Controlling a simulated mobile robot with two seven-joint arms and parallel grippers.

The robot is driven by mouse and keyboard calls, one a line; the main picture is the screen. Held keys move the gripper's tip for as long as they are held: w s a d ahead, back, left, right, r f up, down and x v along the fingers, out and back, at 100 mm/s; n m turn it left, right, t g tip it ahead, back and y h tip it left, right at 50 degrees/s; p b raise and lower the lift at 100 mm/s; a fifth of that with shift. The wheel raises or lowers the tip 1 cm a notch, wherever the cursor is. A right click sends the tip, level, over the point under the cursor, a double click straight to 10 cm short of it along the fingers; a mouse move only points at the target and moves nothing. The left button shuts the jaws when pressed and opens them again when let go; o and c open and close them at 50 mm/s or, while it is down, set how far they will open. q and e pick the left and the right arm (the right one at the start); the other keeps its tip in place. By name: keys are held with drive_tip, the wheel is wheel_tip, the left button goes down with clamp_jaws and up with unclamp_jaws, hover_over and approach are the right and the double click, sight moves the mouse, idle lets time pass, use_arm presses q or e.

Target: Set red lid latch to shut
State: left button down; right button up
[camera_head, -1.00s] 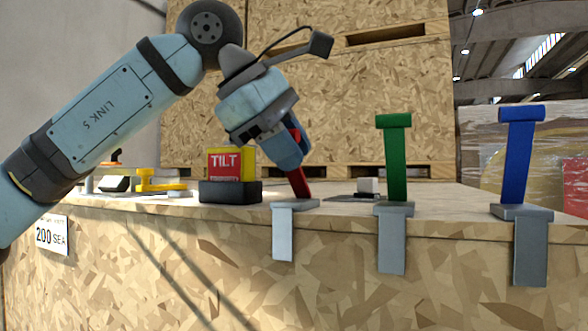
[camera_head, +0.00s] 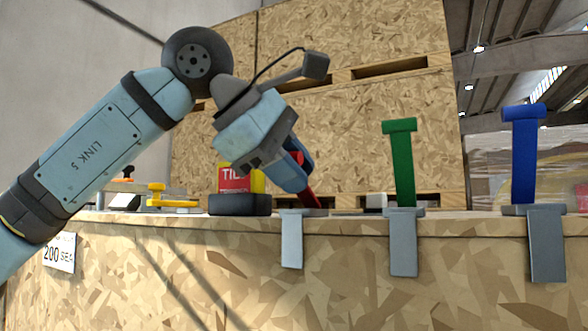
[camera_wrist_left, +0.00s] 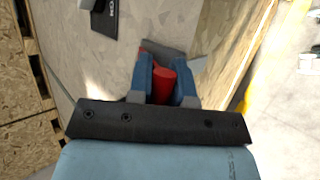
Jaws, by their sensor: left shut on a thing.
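The red latch (camera_head: 311,197) stands on a grey bracket (camera_head: 292,240) at the edge of the wooden crate. Its handle leans to the left, and its upper part is mostly hidden by my left gripper (camera_head: 300,180). The left gripper is shut on the red handle, which also shows between the blue fingers in the left wrist view (camera_wrist_left: 162,84). A green latch (camera_head: 402,165) and a blue latch (camera_head: 524,155) stand upright to the right on their own brackets. My right gripper is not in view.
A yellow and red TILT block (camera_head: 240,180) on a black base stands just left of the red latch. Yellow clamps (camera_head: 165,195) lie further left on the crate top. Large wooden crates (camera_head: 350,120) stand behind. The crate's front face (camera_head: 340,290) carries a white label.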

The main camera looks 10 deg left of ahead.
use_arm(q)
drive_tip(key=shift+f, duration=0.25)
drive_tip(key=c, duration=1.1)
unclamp_jaws()
drive_tip(key=shift+o, duration=0.2)
drive_tip(key=shift+r, duration=0.1)
drive_tip(key=shift+s, duration=0.1)
drive_tip(key=v, duration=1.3)
drive_tip(key=shift+s+a+r, duration=0.15)
drive_tip(key=shift+a+r, duration=0.1)
drive_tip(key=shift+r, duration=0.05)
